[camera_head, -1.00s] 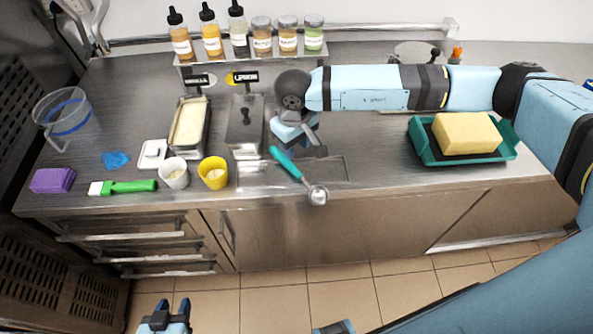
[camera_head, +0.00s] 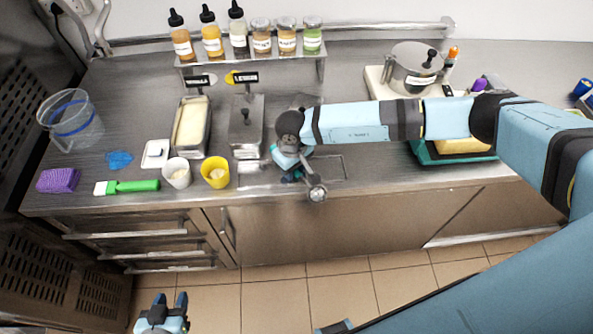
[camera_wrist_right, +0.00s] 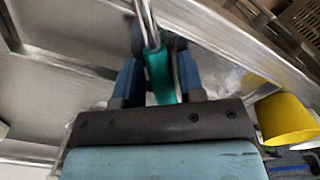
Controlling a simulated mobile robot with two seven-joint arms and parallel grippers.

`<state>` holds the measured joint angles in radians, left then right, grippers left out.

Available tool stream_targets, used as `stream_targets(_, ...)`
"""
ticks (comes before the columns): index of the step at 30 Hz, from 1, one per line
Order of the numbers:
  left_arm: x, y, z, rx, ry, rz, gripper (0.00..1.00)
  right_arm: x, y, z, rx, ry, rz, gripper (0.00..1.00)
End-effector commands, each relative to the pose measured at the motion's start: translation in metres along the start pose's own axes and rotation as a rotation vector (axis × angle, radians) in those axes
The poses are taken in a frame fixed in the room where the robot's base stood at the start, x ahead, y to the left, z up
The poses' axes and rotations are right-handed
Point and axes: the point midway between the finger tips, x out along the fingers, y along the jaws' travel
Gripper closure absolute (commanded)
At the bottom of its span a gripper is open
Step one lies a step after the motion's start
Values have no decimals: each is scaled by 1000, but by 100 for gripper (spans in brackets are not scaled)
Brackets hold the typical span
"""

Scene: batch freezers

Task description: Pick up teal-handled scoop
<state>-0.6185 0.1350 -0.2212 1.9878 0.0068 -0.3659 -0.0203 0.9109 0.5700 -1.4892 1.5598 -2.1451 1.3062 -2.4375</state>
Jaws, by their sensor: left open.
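The teal-handled scoop lies over the dip well at the counter's front edge, its metal bowl (camera_head: 317,194) sticking out toward the front. My right gripper (camera_head: 291,172) is down over its handle and hides most of it in the head view. In the right wrist view the teal handle (camera_wrist_right: 163,78) runs between the two blue fingers (camera_wrist_right: 160,72), with the metal shaft beyond them. The fingers are very close to the handle; whether they press on it I cannot tell. My left gripper (camera_head: 163,303) is open and empty, low in front of the counter.
A yellow cup (camera_head: 215,173) and a white cup (camera_head: 177,173) stand left of the well, with a lidded metal container (camera_head: 246,128) behind. A green tray (camera_head: 427,152) is partly hidden by my right arm. A pot (camera_head: 412,68) stands at the back right.

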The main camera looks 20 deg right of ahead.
Motion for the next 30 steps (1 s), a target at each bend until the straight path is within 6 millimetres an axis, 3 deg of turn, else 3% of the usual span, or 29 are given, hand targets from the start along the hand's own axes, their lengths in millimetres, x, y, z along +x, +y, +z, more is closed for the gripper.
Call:
stream_targets(1, 0, 1, 1, -1, -1, 1, 57, 0, 0, 0, 0, 0, 0, 68)
stream_targets(5, 0, 2, 1, -1, -3, 3, 57, 0, 0, 0, 0, 0, 0, 98)
stream_targets(6, 0, 2, 1, -1, -3, 3, 57, 0, 0, 0, 0, 0, 0, 100)
stream_targets(14, 0, 2, 1, -2, -4, 4, 57, -1, 0, 0, 0, 1, 0, 100)
stream_targets(20, 2, 3, 4, -2, -4, 5, 57, -14, 0, -1, 0, 2, 0, 100)
stream_targets(26, 7, 4, 12, -4, -5, 8, 57, -54, 2, -2, -1, 6, 0, 100)
stream_targets(30, 12, 7, 19, -5, -7, 14, 57, -95, 2, -1, -1, 7, 1, 100)
